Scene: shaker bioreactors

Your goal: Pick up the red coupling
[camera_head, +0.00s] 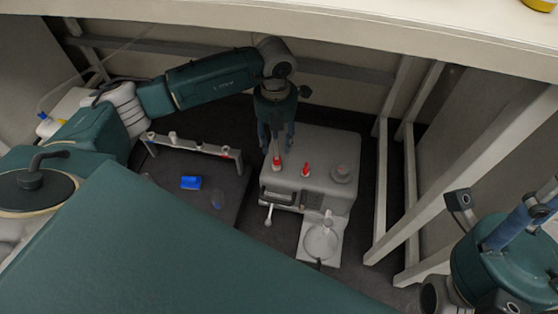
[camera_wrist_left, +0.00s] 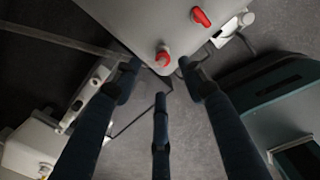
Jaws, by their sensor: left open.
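A red coupling (camera_head: 277,163) stands on the top of a grey bioreactor unit (camera_head: 335,150), near its left edge. In the left wrist view the red coupling (camera_wrist_left: 163,57) has a ring-like pale part and sits just beyond the fingertips. A second red piece (camera_head: 306,170), lever-like in the left wrist view (camera_wrist_left: 201,17), is to its right. My left gripper (camera_head: 276,142) is open and points down, its fingers just above the first red piece; nothing is between them. Of my right arm, only a part (camera_head: 510,250) shows at the lower right; its finger state is unclear.
A white rack (camera_head: 195,147) with several small fittings and a blue block (camera_head: 191,183) are left of the unit. A round dish (camera_head: 321,242) stands in front. White frame posts (camera_head: 385,190) stand close on the right, and a pale shelf (camera_head: 300,25) overhangs behind.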

